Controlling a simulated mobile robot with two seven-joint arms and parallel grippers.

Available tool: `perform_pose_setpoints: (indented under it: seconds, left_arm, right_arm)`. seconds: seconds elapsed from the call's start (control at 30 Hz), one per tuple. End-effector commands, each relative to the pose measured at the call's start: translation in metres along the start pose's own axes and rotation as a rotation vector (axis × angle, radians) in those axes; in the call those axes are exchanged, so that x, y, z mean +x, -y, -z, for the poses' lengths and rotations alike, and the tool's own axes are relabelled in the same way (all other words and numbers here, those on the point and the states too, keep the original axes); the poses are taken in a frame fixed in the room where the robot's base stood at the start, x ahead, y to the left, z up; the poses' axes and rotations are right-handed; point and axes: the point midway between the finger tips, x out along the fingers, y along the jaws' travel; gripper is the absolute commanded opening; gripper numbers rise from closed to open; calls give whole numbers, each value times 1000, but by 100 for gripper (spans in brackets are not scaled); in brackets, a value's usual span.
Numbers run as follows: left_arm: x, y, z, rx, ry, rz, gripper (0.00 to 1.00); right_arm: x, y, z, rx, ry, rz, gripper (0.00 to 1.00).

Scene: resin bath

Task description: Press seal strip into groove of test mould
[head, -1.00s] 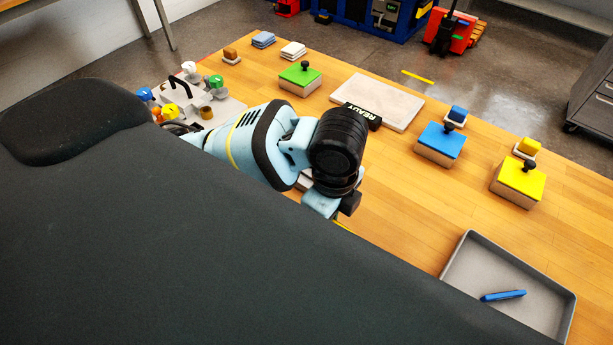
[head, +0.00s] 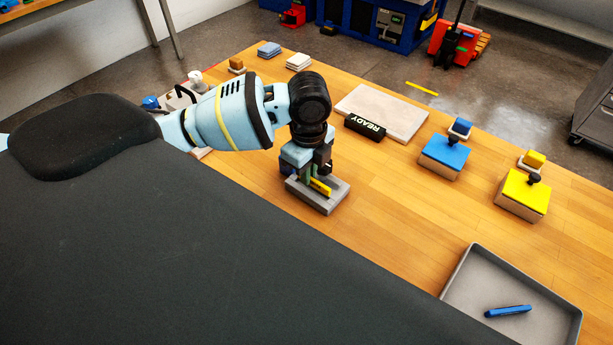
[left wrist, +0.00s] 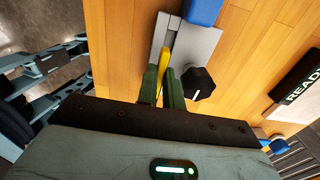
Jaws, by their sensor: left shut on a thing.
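The grey test mould (head: 328,201) lies on the wooden table under my left gripper (head: 314,176). In the left wrist view the mould (left wrist: 207,48) is a grey block with a dark groove line and a black knob (left wrist: 198,84) at its side. The yellow seal strip (head: 321,187) is at the mould's top. My left gripper (left wrist: 161,76) is shut on the strip (left wrist: 166,82) between its green fingers, and the strip's far part lies along the groove line. I cannot tell how deep it sits. A blue block (left wrist: 204,8) is at the mould's far end. My right gripper is out of view.
A black READY sign (head: 365,126) stands before a pale slab (head: 385,108). A grey tray (head: 465,295) holds a blue tool (head: 508,311). The table right of the mould is clear.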

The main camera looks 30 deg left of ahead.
Motion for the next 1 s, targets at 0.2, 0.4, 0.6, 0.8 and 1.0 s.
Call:
perform_pose_setpoints:
  seconds: [0.2, 0.4, 0.6, 0.8, 1.0]
  left_arm:
    - [0, 5, -8, -2, 1, 0, 0]
    - [26, 6, -11, 0, 1, -1, 0]
    - [36, 7, -11, 0, 0, 3, 0]
    - [38, 7, -11, 0, 0, 1, 0]
    - [45, 6, -11, 0, 1, -2, 0]
  right_arm:
    - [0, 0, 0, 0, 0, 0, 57]
    - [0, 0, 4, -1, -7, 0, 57]
    - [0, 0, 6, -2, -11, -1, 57]
    - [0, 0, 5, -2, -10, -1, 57]
    - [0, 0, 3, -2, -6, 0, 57]
